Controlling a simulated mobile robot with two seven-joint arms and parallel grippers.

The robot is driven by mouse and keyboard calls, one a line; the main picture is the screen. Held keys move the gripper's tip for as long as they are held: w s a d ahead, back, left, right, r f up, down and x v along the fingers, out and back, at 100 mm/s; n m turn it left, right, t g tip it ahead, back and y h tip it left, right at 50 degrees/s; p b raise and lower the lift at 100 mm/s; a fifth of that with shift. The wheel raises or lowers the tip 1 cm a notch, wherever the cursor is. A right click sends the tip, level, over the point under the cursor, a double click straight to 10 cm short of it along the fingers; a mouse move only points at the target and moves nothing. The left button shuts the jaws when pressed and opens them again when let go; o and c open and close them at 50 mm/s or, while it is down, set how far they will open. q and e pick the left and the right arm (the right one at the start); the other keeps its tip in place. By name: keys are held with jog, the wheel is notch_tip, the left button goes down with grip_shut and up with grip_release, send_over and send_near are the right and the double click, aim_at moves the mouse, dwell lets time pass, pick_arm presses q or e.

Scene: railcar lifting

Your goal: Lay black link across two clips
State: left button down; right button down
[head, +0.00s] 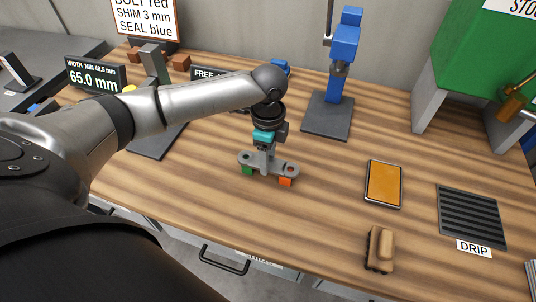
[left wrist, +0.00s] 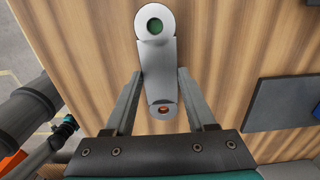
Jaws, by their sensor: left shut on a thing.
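A grey link (head: 246,158) with a round hole at each end sits level at the middle of the bench; it looks grey rather than black. In the left wrist view the link (left wrist: 157,68) runs lengthwise between my fingers. A green clip (head: 247,170) is under its left end and an orange clip (head: 286,181) under its right end. Green and orange show through the two holes. My left gripper (head: 267,167) is shut on the link from above, near its middle. I cannot tell whether the link touches the clips. My right gripper is not in view.
A blue press-like stand (head: 327,116) stands behind. An orange-faced tablet (head: 384,184), a tan block (head: 379,249) and a ribbed drip mat (head: 471,216) lie to the right. A green cabinet (head: 471,48) stands back right. The wood between link and tablet is clear.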

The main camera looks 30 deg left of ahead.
pick_arm(q)
jog(key=shift+c, duration=1.1)
grip_release()
notch_tip(320, 180, up, 12)
jog(key=p, duration=0.1)
jog(key=shift+r+p, duration=0.2)
jog(key=shift+p, duration=0.2)
